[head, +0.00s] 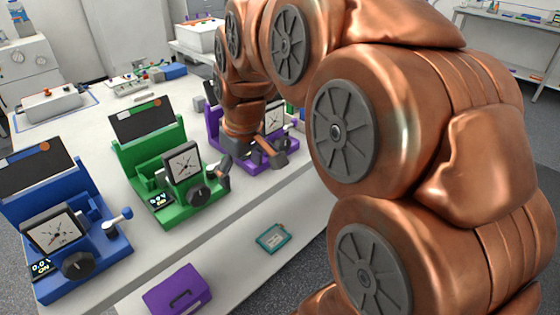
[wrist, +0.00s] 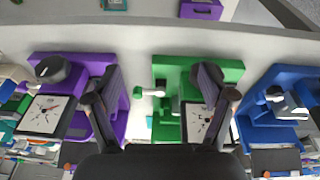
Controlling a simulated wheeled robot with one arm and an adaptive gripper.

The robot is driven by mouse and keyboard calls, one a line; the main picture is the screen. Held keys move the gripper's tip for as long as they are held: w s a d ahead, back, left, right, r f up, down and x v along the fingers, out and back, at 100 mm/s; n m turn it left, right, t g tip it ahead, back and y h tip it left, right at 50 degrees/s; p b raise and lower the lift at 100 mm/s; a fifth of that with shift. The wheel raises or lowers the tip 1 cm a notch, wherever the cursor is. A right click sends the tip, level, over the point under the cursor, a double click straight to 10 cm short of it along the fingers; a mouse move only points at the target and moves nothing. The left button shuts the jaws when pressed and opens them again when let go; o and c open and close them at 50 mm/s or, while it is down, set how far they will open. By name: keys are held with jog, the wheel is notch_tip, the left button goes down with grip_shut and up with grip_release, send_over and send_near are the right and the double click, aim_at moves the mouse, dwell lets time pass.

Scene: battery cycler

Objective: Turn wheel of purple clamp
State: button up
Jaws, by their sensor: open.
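The purple clamp (head: 214,126) stands third along the bench in the head view, partly hidden behind my arm and gripper. In the wrist view the purple clamp (wrist: 121,122) is at the left, with a square dial (wrist: 42,114) and a dark round knob (wrist: 52,69). A pale part at the left edge may be its crank wheel; I cannot tell. My gripper (wrist: 158,88) is open and empty. In the wrist view its left finger overlaps the purple clamp's right side and its right finger overlaps the green clamp. In the head view my gripper (head: 246,160) is low by the purple clamp.
The green clamp (head: 184,210) is close to my gripper, with its crank (wrist: 150,92) between the fingers in the wrist view. The blue clamp (head: 98,256) is farther left. A purple box (head: 178,291) and teal item (head: 272,238) lie at the front.

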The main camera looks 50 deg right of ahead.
jog(key=w+d+f+t+h+b, duration=0.1)
jog(key=w+d+b, duration=0.2)
jog(key=d, duration=0.6)
jog(key=t+h+b, duration=0.1)
jog(key=b, duration=0.1)
send_near(283, 140)
jog(key=x, duration=0.5)
jog(key=shift+a, duration=0.15)
jog(key=x, duration=0.7)
jog(key=shift+w+f, duration=0.1)
jog(key=shift+f, duration=0.15)
jog(key=c, duration=1.2)
